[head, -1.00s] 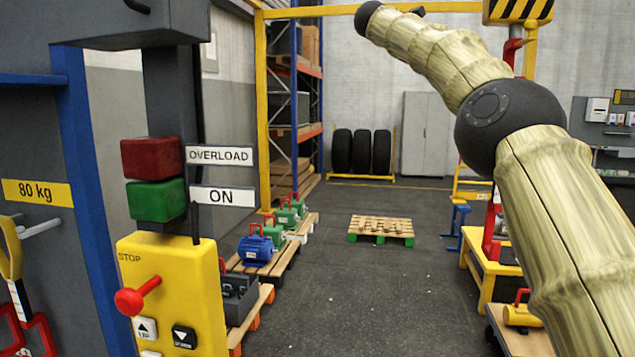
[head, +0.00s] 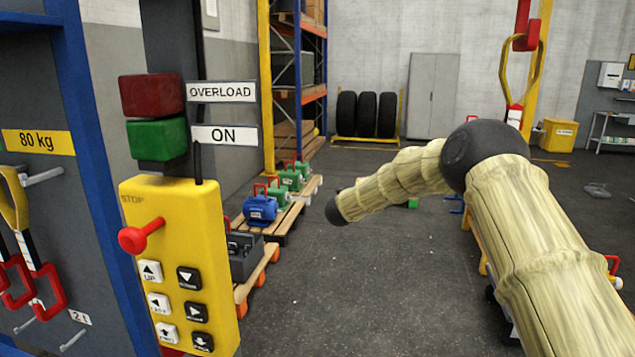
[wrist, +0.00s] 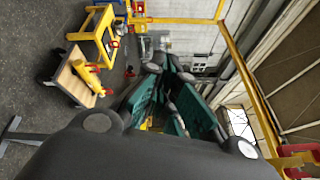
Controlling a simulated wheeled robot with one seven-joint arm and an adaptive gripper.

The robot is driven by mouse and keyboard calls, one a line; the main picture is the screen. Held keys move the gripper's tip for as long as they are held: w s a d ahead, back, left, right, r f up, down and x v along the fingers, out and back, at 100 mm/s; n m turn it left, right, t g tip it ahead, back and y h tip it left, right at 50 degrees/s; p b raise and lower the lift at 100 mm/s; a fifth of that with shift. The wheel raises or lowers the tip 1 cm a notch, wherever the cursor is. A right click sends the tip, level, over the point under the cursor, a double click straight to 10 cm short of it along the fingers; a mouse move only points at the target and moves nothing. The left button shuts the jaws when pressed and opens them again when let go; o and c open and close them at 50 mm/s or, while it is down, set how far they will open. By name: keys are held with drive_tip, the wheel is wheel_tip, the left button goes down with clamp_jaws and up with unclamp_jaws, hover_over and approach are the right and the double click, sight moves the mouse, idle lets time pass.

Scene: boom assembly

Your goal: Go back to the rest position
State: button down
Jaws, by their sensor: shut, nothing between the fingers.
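My gripper (wrist: 165,68) shows in the wrist view, with teal fingers and dark joints. Its fingers are together and nothing is held between them. It points out over the hall, clear of the things around it. In the head view my bamboo-like arm (head: 530,240) comes in from the lower right, bends at a dark joint and reaches left to a dark end over the floor. The gripper itself cannot be made out in that view.
A yellow control box (head: 180,265) with a red lever stands at left, below red and green lamps. A pallet with a blue motor (head: 260,208) lies behind it. A yellow hook sling (head: 522,75) hangs at upper right. The wrist view shows a yellow table (wrist: 97,32) and a wooden cart (wrist: 75,78).

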drive_tip(key=s+a+f+n+y+b, duration=0.1)
drive_tip(key=s+f+n+y, duration=0.35)
drive_tip(key=f, duration=0.95)
drive_tip(key=s+a+f+n+y+b, duration=0.1)
drive_tip(key=s+f+n, duration=0.6)
drive_tip(key=f, duration=0.7)
drive_tip(key=s+f+n+g+y, duration=0.35)
drive_tip(key=s+f+n, duration=0.25)
drive_tip(key=s+f, duration=1.05)
drive_tip(key=s+d+f+n+g+y+b, duration=0.15)
drive_tip(key=s+f, duration=0.25)
drive_tip(key=s, duration=0.4)
drive_tip(key=s+f+n+g, duration=0.25)
drive_tip(key=s+f, duration=0.25)
drive_tip(key=s, duration=0.4)
drive_tip(key=s+d+f+n+g+b, duration=0.15)
drive_tip(key=s+f, duration=0.25)
drive_tip(key=s, duration=0.4)
drive_tip(key=s+d+n+g, duration=0.2)
drive_tip(key=s+n+g, duration=0.3)
drive_tip(key=s, duration=2)
drive_tip(key=shift+s+f+y, duration=0.15)
drive_tip(key=shift+f+y, duration=0.2)
drive_tip(key=shift+y, duration=0.1)
